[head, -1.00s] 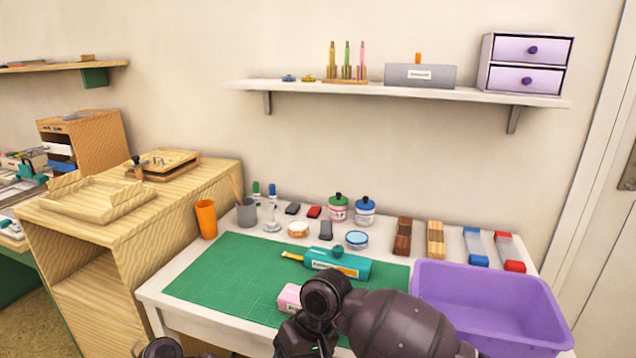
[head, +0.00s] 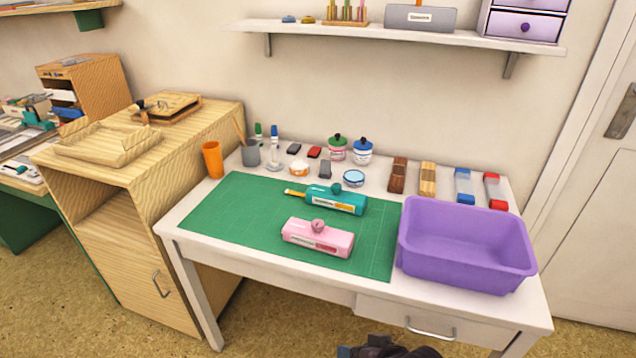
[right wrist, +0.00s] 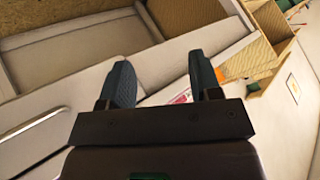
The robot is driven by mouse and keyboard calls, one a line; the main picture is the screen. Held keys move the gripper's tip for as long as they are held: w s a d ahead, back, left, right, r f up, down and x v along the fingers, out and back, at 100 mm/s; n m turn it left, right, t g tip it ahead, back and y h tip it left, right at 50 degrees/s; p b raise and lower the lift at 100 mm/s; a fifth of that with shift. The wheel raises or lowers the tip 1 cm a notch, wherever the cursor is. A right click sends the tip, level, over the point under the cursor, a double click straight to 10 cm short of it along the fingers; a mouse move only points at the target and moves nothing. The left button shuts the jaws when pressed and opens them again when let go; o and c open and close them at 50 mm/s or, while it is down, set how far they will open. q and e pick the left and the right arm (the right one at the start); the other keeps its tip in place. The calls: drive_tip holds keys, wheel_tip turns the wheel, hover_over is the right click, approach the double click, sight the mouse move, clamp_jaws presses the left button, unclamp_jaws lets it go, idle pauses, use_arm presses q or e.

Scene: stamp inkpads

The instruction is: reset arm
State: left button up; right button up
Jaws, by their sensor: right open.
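My right gripper (right wrist: 160,85) is open in the right wrist view, its two dark fingers apart with nothing held between them. In the head view only a dark part of my right arm shows at the bottom edge, below the table front. My left gripper does not show in the head view. A pink stamp box (head: 317,237) with a round knob lies on the green mat (head: 225,225). A teal stamp box (head: 336,199) lies behind it on the mat.
A purple bin (head: 465,250) stands at the table's right. Jars, small pads and coloured blocks line the back. An orange cup (head: 212,160) stands at the left beside a wooden cabinet (head: 140,210). A drawer handle (head: 430,330) juts from the table front.

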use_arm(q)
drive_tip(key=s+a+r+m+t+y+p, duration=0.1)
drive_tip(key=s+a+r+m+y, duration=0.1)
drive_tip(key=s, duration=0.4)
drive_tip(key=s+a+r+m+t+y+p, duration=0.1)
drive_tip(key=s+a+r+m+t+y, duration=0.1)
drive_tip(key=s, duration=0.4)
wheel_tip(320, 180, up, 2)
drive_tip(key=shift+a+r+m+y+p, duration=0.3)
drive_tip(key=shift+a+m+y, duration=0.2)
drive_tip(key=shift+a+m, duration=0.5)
use_arm(e)
drive_tip(key=s+d+r+t+h, duration=0.1)
drive_tip(key=s+d+t+h, duration=0.3)
drive_tip(key=s+d, duration=1.3)
drive_tip(key=d+h, duration=0.2)
drive_tip(key=shift+r+m+h, duration=0.25)
drive_tip(key=shift+m+h, duration=0.05)
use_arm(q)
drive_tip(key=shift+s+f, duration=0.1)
